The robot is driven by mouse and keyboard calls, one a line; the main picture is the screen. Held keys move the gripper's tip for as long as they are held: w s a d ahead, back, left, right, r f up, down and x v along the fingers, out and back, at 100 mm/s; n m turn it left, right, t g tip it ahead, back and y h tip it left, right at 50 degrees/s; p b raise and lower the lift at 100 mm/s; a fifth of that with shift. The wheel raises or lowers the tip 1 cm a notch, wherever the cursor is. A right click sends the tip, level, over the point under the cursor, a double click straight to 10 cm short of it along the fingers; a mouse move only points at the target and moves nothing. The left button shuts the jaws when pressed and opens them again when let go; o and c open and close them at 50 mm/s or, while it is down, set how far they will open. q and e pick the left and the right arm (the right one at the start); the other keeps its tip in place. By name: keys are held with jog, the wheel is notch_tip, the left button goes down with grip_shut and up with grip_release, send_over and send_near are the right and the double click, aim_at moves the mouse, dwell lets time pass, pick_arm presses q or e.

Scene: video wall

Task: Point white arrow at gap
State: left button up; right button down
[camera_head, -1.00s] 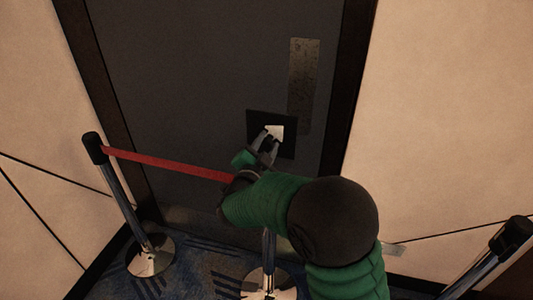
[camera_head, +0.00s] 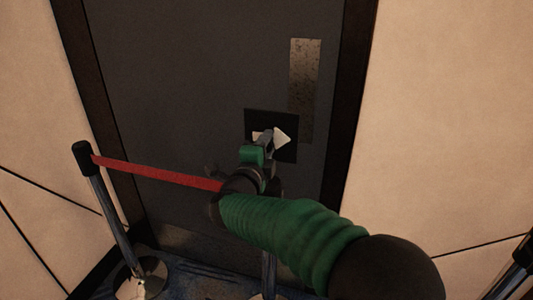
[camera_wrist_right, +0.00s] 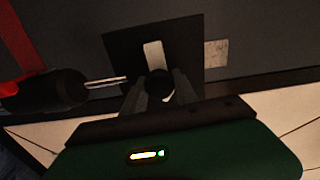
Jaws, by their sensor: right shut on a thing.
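The white arrow (camera_head: 282,137) sits on a black square plate (camera_head: 288,154) on the dark door. In the head view its head points right, and my fingers cover part of its shaft. My right gripper (camera_head: 266,141) is at the arrow's middle. In the right wrist view the gripper (camera_wrist_right: 158,92) is shut around a dark round part in front of the plate (camera_wrist_right: 190,50); a pale strip of the arrow (camera_wrist_right: 154,55) shows beyond it. I take the held part as belonging to the arrow. My left gripper is not in view.
A red belt (camera_head: 155,174) runs from a left post (camera_head: 105,205) to a middle post (camera_head: 268,270), partly behind my arm. Another post (camera_head: 515,270) stands at the lower right. A metal plate (camera_head: 304,90) is on the door above the arrow. Pale walls flank the door.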

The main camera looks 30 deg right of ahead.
jog(key=shift+f+m, duration=0.25)
jog(key=shift+m, duration=0.05)
jog(key=c, duration=1.2)
grip_release()
jog(key=shift+o, duration=0.9)
jog(key=shift+r, duration=0.1)
jog(key=v, duration=1.7)
jog(key=shift+p, duration=0.45)
jog(key=shift+d, duration=0.1)
